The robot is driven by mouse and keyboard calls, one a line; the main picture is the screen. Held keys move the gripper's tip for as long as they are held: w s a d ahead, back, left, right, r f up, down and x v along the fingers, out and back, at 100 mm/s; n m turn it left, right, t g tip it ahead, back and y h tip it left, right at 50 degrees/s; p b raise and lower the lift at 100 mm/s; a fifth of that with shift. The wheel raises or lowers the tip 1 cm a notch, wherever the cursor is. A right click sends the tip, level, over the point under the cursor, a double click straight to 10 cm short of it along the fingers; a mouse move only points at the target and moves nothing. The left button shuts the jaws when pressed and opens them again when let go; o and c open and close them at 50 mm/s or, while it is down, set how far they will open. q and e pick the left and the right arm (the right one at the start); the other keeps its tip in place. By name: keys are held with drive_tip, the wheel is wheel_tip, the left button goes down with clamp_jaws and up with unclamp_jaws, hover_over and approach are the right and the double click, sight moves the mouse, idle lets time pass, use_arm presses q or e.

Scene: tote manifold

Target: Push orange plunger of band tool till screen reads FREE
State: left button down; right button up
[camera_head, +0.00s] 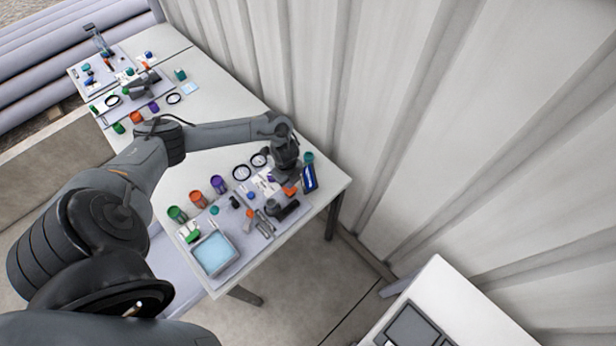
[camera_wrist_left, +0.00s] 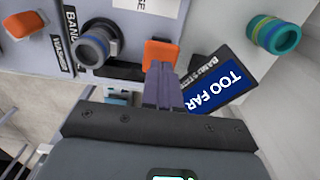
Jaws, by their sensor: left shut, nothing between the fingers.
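The orange plunger (camera_wrist_left: 160,52) shows right at the tips of my left gripper (camera_wrist_left: 163,72) in the left wrist view. The fingers are closed together with nothing between them, and their tips overlap the plunger's lower edge; I cannot tell if they press on it. The tilted screen (camera_wrist_left: 218,90) beside it reads TOO FAR in white on blue. In the head view my left gripper (camera_head: 288,180) is over the far right part of the near table, with the orange plunger (camera_head: 290,190) just below it and the screen (camera_head: 309,178) to its right. My right gripper is out of view.
A grey-blue knob (camera_wrist_left: 92,46) and another orange block (camera_wrist_left: 22,22) lie left of the fingers. A teal and olive ring-shaped roll (camera_wrist_left: 272,35) is right of the screen. A blue-lined tray (camera_head: 215,253) and several coloured cups stand on the near table (camera_head: 330,178).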

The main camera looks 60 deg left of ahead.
use_arm(q)
drive_tip(key=shift+f, duration=0.15)
idle(0.4)
drive_tip(key=shift+f+b, duration=1.4)
drive_tip(key=shift+f, duration=0.35)
drive_tip(key=shift+r, duration=0.15)
wheel_tip(320, 180, up, 4)
drive_tip(key=p, duration=0.4)
drive_tip(key=shift+f, duration=0.2)
